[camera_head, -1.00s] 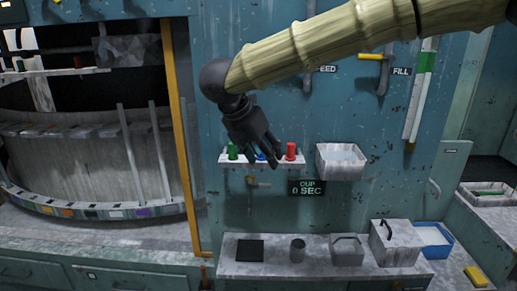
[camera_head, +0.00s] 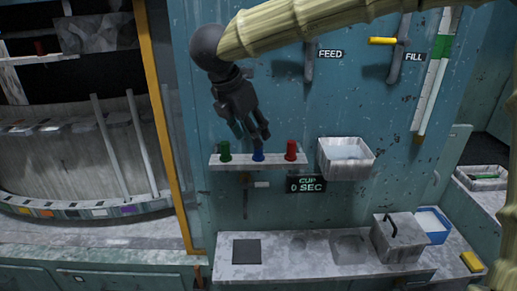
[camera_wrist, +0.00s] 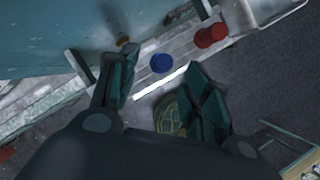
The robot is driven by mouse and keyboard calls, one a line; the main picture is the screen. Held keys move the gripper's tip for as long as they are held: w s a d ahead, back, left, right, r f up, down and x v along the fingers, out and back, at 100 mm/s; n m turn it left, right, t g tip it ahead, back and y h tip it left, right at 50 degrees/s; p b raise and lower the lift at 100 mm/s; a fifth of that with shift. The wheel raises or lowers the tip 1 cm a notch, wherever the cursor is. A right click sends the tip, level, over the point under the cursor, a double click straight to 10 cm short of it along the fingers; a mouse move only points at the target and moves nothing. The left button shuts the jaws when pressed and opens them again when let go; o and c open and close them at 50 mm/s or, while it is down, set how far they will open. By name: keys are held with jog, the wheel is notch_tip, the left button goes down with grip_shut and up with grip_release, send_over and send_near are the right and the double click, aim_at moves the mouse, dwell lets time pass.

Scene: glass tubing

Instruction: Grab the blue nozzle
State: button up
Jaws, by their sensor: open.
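The blue nozzle (camera_head: 258,154) stands upright on a small white shelf (camera_head: 233,163) on the blue wall, between a green nozzle (camera_head: 225,151) and a red nozzle (camera_head: 291,150). My gripper (camera_head: 255,137) is just above the blue nozzle, pointing down, with its fingertips close to it. In the wrist view the blue nozzle (camera_wrist: 162,63) lies ahead, between the lines of the two fingers. My gripper (camera_wrist: 158,78) is open and empty there. The red nozzle (camera_wrist: 210,35) is beside it to the right. I cannot tell whether a finger touches the blue nozzle.
A white bin (camera_head: 346,158) hangs right of the shelf. A "CUP 0 SEC" sign (camera_head: 306,184) is below it. The counter (camera_head: 300,260) holds a lidded grey box (camera_head: 398,239) and a blue-rimmed tray (camera_head: 434,224). Levers (camera_head: 397,55) are on the wall above right.

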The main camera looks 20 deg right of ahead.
aim_at(259, 156)
jog(key=shift+w+f, duration=0.15)
jog(key=shift+f, duration=0.05)
jog(key=shift+d+f+p, duration=0.45)
jog(key=shift+f+p, duration=0.15)
jog(key=shift+p, duration=0.3)
jog(key=shift+p+x, duration=0.8)
jog(key=shift+x, duration=1.1)
grip_shut()
